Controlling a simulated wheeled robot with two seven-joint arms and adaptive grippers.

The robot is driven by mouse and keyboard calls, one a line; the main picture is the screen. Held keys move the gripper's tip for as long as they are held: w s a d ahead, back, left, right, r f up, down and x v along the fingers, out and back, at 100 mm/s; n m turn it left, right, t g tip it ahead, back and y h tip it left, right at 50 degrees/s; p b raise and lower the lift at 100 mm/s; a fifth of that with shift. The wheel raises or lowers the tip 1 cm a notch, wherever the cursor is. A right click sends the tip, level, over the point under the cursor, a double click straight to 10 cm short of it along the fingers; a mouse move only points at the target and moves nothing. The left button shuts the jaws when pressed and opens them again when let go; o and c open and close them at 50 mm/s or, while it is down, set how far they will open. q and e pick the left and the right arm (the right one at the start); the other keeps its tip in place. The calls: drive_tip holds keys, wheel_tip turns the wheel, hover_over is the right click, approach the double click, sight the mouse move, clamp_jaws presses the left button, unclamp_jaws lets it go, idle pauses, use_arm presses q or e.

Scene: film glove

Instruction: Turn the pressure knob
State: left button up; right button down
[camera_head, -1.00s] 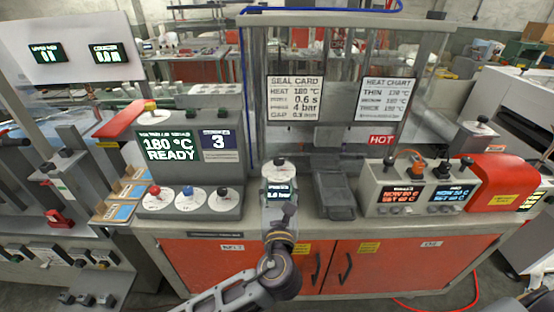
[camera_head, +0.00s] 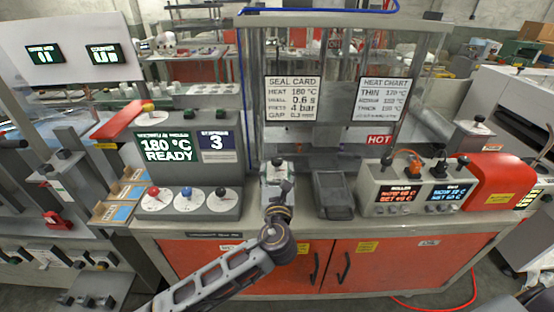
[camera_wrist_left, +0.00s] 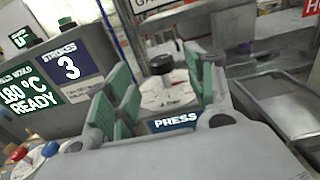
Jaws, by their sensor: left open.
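The pressure knob (camera_head: 277,162) is a small black knob on a round white dial, on top of a grey box marked PRESS. It also shows in the left wrist view, where the black knob (camera_wrist_left: 161,63) stands above the white dial (camera_wrist_left: 170,92). My left gripper (camera_head: 279,186) is in front of the box and hides its display in the head view. In the left wrist view the left gripper's green-padded fingers (camera_wrist_left: 160,88) are open, one on each side of the dial. The knob appears beyond and between the fingers; contact cannot be told. My right gripper is not in view.
A grey control box (camera_head: 190,170) with a 180 °C READY screen and several knobs stands to the left. A dark grey tray (camera_head: 333,194) is right of the press box. A roller control box (camera_head: 415,190) stands further right. Clear posts and cards rise behind.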

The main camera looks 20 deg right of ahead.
sight(277, 163)
use_arm(q)
drive_tip(key=shift+x, duration=3.45)
drive_tip(key=c, duration=1)
drive_tip(key=shift+h+p, duration=0.3)
drive_tip(key=shift+p, duration=0.05)
